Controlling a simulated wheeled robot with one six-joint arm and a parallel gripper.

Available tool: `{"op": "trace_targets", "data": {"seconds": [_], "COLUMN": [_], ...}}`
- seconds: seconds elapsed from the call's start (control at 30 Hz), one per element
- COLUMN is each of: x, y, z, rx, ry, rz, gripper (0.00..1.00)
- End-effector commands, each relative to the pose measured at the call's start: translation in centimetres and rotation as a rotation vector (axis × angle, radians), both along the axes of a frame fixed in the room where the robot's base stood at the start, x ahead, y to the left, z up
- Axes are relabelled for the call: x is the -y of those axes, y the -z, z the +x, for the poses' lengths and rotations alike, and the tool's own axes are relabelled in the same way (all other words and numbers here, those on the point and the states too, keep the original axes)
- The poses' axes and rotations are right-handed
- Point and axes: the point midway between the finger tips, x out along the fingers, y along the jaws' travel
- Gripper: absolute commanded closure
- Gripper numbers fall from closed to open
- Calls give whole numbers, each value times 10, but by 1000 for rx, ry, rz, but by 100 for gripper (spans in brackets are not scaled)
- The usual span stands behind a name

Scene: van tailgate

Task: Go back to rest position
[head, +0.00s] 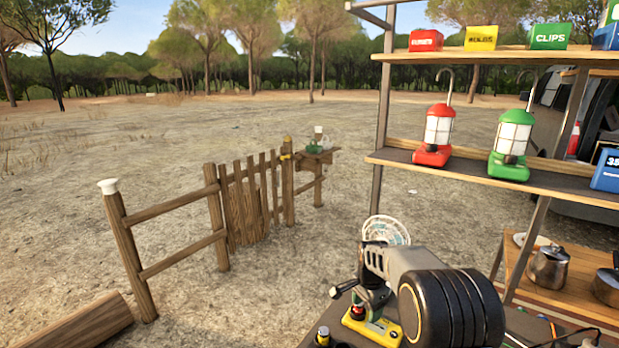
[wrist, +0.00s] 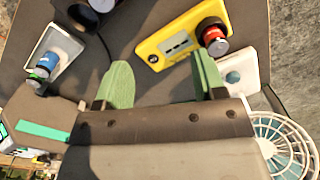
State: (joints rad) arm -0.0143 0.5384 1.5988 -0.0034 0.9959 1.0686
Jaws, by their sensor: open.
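My gripper (wrist: 162,85) shows in the wrist view with its two green fingers spread apart and nothing between them. In the head view my arm is folded low at the bottom centre, beside the yellow box (head: 372,326).
A white wire fan guard (wrist: 283,145) is close on the right of my gripper. A white tray (wrist: 57,52) lies at left. Shelves with a red lantern (head: 436,135) and a green lantern (head: 511,150) stand at right. A wooden fence (head: 245,195) stands on open ground at left.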

Motion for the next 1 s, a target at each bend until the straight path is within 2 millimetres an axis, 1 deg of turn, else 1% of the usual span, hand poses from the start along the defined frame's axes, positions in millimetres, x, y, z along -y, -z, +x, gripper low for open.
{"op": "trace_targets", "data": {"seconds": [0.07,0.17,0.27,0.37,0.47,0.67,0.77,0.8,0.9,1.0], "x": [1,2,2,3,3,3,3,3,3,3], "y": [2,10,17,14,4,-24,-42,-49,-63,-72], "z": [-1,-9,-23,-41,-64,-115,-149,-163,-197,-224], "rx": [-4,-24,-50,-61,-60,-26,8,26,75,123], "ry": [-45,-125,-232,-356,-490,-737,-867,-915,-1012,-1059], "rz": [0,0,4,8,11,5,-8,-17,-45,-75], "gripper": [36,36,36,36,36,36,36,36,36,36]}}
